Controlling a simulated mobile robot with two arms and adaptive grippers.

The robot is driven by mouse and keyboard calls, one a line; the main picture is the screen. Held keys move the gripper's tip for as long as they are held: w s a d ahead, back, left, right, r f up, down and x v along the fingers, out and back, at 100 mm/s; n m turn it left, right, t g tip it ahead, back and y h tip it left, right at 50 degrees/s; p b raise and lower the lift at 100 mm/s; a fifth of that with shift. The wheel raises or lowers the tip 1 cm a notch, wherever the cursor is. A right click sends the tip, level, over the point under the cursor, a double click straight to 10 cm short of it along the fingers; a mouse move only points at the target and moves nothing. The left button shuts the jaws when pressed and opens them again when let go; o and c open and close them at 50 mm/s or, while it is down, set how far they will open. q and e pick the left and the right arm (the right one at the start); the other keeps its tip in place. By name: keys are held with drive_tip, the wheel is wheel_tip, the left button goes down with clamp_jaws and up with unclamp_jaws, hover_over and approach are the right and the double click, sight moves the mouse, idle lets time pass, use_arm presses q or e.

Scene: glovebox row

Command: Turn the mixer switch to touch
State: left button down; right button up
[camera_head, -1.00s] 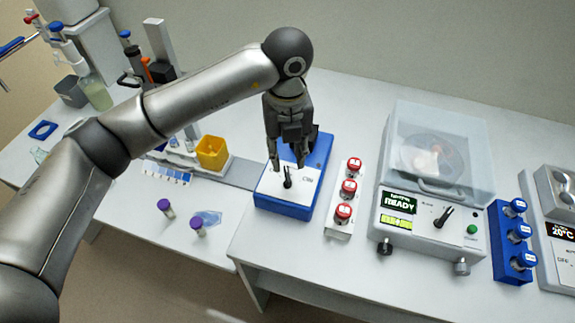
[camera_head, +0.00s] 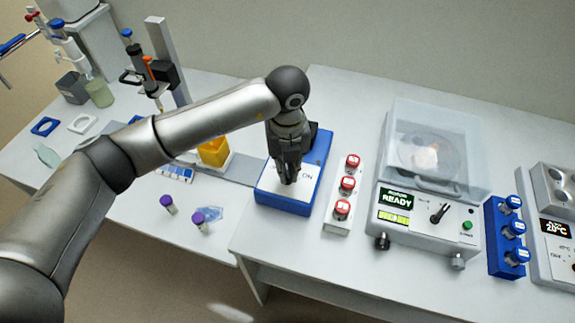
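The mixer (camera_head: 292,207) is a blue box with a white top plate, standing on the bench near the middle of the view. My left gripper (camera_head: 289,181) points straight down over the white plate, its fingers close together at the place of the small black switch lever. The fingers hide the lever, so its setting cannot be read. Part of a printed label, "ON", shows just right of the fingers. My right gripper is not in view.
A rack with red-capped vials (camera_head: 347,184) stands just right of the mixer, then a clear-lidded centrifuge (camera_head: 430,220) and a blue tube rack (camera_head: 492,262). A yellow container (camera_head: 213,152) is to the left. Two purple-capped tubes (camera_head: 168,203) (camera_head: 198,219) stand at the front left.

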sight(288, 171)
use_arm(q)
drive_tip(key=shift+f+b, duration=0.1)
drive_tip(key=shift+b, duration=0.35)
drive_tip(key=m+b, duration=0.4)
drive_tip(key=b, duration=0.2)
drive_tip(key=shift+f+b, duration=0.1)
drive_tip(key=shift+b, duration=0.2)
drive_tip(key=shift+m+b, duration=0.35)
drive_tip(key=shift+m, duration=0.25)
drive_tip(key=shift+r, duration=0.2)
drive_tip(key=c, duration=1.5)
unclamp_jaws()
wheel_tip(288, 171, up, 12)
drive_tip(key=shift+r, duration=0.1)
